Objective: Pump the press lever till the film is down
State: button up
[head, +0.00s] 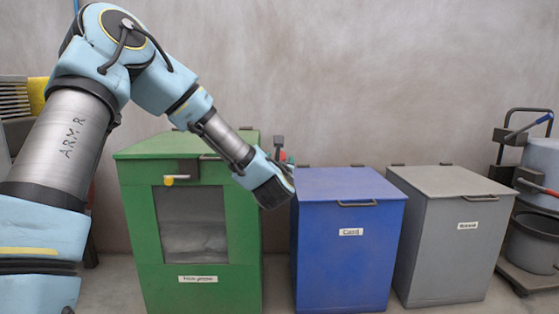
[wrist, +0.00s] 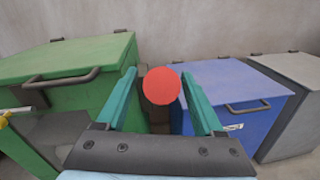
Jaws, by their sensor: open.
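The press is a green box (head: 135,215) with a lid and a front opening; pale, crumpled film (head: 195,240) lies low inside the opening. The lever's round red knob (wrist: 161,85) shows in the wrist view between the teal fingers of my gripper (wrist: 160,74). The fingers are apart, one on each side of the knob, and I cannot tell whether they touch it. In the head view a small red part (head: 281,155) shows just above my gripper (head: 284,172), at the green box's right side. The lever's shaft is mostly hidden.
A blue bin (head: 348,250) stands right of the press, then a grey bin (head: 455,250). A yellow-tipped latch (head: 168,180) sits on the press front. A trolley with a bucket (head: 530,240) stands at the far right. A narrow gap separates press and blue bin.

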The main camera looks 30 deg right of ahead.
grip_shut()
dwell(0.4)
dwell(0.9)
